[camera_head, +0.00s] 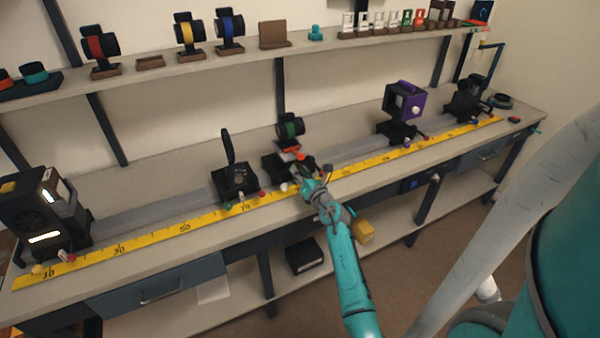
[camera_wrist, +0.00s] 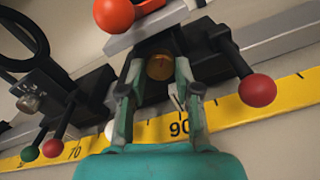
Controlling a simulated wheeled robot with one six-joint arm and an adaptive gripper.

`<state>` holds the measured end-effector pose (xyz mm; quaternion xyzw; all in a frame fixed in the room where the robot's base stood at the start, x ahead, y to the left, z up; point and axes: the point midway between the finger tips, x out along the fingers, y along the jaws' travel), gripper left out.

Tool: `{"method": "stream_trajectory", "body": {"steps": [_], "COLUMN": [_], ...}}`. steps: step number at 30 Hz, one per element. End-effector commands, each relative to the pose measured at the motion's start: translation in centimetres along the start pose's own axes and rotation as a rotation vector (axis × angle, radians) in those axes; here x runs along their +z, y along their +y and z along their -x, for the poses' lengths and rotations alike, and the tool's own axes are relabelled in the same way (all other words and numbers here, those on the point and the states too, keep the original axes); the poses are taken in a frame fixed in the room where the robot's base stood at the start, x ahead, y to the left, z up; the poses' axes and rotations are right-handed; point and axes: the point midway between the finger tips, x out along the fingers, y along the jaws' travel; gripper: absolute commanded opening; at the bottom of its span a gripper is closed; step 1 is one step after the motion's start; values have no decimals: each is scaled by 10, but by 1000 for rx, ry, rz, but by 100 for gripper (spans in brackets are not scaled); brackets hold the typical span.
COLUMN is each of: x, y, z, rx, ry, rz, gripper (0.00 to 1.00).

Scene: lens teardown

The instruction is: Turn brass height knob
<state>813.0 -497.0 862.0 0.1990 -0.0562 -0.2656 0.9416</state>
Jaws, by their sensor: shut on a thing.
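The brass height knob (camera_wrist: 159,66) sits on the front of a black carriage (camera_wrist: 212,58), below a grey plate. My gripper (camera_wrist: 159,76) has one finger on either side of the knob and is shut on it. In the head view, my gripper (camera_head: 305,182) reaches the carriage that carries the green-ringed lens (camera_head: 290,128). The knob is too small or hidden to make out there. An orange-red ball (camera_wrist: 113,13) is above left of the knob, and a red ball knob (camera_wrist: 257,90) is to its right.
A yellow ruler (camera_wrist: 287,94) runs along the bench front below the carriage. A neighbouring carriage (camera_wrist: 48,108) with green and red ball knobs stands close on the left. Farther right are a purple-framed unit (camera_head: 404,101) and a dark unit (camera_head: 467,97). A shelf (camera_head: 190,68) runs above.

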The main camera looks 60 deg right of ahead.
Motion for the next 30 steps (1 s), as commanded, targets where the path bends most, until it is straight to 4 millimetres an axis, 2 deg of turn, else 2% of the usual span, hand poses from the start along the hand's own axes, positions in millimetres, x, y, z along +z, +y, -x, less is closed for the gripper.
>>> {"method": "stream_trajectory", "body": {"steps": [2,3,5,6,14,19,23,30], "x": [0,0,0,0,0,-1,-1,-1], "y": [0,0,0,0,0,-1,-1,-1], "z": [0,0,0,0,0,10,30,77], "rx": [0,0,0,0,0,-1,-2,-3], "ry": [0,0,0,0,0,1,0,1], "rz": [0,0,0,1,1,1,1,-1], "gripper": [0,40,55,58,58,58,58,58]}}
